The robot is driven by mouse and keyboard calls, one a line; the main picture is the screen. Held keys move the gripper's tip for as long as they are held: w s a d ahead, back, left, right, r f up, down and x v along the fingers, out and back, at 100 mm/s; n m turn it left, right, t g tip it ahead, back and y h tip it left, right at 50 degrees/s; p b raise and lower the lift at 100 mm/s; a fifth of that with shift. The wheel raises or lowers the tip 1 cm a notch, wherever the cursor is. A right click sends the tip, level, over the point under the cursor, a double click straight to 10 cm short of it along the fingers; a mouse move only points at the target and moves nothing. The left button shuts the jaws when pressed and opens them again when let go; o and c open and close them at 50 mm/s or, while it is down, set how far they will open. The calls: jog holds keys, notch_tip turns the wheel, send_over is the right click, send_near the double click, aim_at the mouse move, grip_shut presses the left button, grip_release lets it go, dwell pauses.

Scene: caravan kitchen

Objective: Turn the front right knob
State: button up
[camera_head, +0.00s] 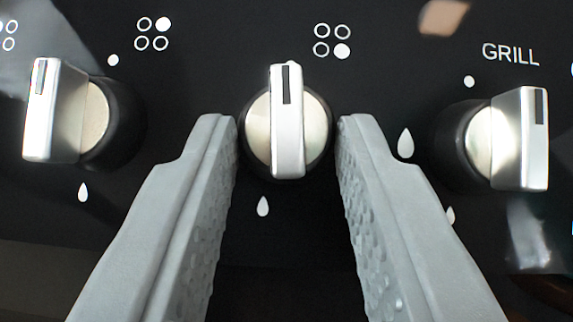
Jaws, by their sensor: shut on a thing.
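The front right knob (288,130) is in the middle of the view, under a mark of rings with the lower right one filled. It has a round silver base and a raised silver bar with a black line near its top. The bar stands upright, its line pointing up. My gripper (288,128) reaches in from below, one grey finger on each side of the knob. It is shut on the knob, though the exact contact of the fingertips is hard to see.
Another knob (55,112) stands to the left, under a mark with the upper right ring filled. The grill knob (518,138) stands to the right. Both are close to my fingers. The panel (225,65) is black and flat, with white flame-shaped marks.

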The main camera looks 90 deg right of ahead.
jog(key=shift+m+g, duration=0.4)
jog(key=shift+m, duration=0.1)
jog(key=o, duration=1)
jog(key=shift+d, duration=0.1)
jog(key=shift+c, duration=0.2)
jog(key=v, duration=1.7)
jog(key=shift+w, duration=0.1)
